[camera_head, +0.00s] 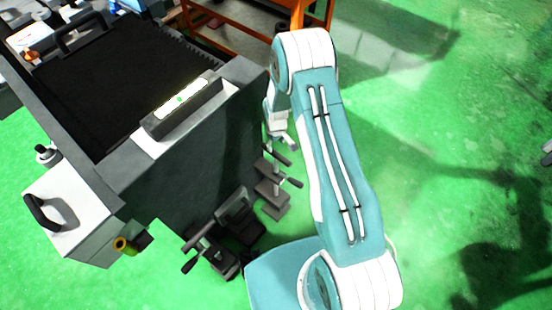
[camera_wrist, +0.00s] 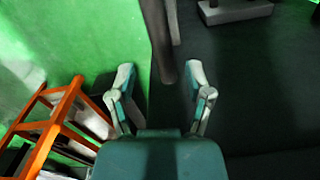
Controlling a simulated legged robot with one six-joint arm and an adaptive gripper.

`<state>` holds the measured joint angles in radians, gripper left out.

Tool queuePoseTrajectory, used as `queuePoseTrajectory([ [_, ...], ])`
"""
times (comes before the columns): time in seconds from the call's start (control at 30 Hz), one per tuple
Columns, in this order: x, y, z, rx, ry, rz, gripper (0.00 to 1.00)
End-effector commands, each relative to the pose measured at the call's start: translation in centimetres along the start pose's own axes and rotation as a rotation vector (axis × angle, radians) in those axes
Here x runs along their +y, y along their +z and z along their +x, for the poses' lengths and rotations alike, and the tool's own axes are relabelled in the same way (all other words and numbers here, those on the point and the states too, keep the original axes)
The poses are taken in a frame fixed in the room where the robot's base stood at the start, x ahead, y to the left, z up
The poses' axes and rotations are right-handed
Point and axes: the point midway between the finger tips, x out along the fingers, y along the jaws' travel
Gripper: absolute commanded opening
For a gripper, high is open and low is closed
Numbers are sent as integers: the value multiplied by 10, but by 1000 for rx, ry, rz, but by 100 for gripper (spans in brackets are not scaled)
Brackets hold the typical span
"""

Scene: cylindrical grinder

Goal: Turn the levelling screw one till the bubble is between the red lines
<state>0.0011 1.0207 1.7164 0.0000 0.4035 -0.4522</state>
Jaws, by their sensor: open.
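The spirit level (camera_head: 160,121) lies on top of the grey machine (camera_head: 180,179). Its pale yellow window (camera_head: 195,90) shows a green bubble (camera_head: 180,99), too small to place against any red lines. Dark levelling screws with bar handles stand at the machine's foot, one pair (camera_head: 277,180) beside my arm and others (camera_head: 205,246) nearer the front; I cannot tell which is number one. My gripper (camera_head: 284,138) is low beside the machine, partly hidden by my arm. In the wrist view my gripper (camera_wrist: 161,78) is open, with a dark bar (camera_wrist: 160,45) reaching down between its fingertips, apparently ungripped.
An orange rack (camera_head: 240,28) stands behind the machine; it also shows at left in the wrist view (camera_wrist: 50,130). A white box with a black handle (camera_head: 68,215) juts from the machine's front left.

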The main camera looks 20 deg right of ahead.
Motion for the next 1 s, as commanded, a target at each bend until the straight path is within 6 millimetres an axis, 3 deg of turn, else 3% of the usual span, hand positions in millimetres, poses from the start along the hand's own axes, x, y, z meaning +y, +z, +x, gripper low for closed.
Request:
queuePoseTrajectory([
  [0.6,0,0,94,-1,-1,1,65],
  [1.0,0,0,106,0,0,1,65],
])
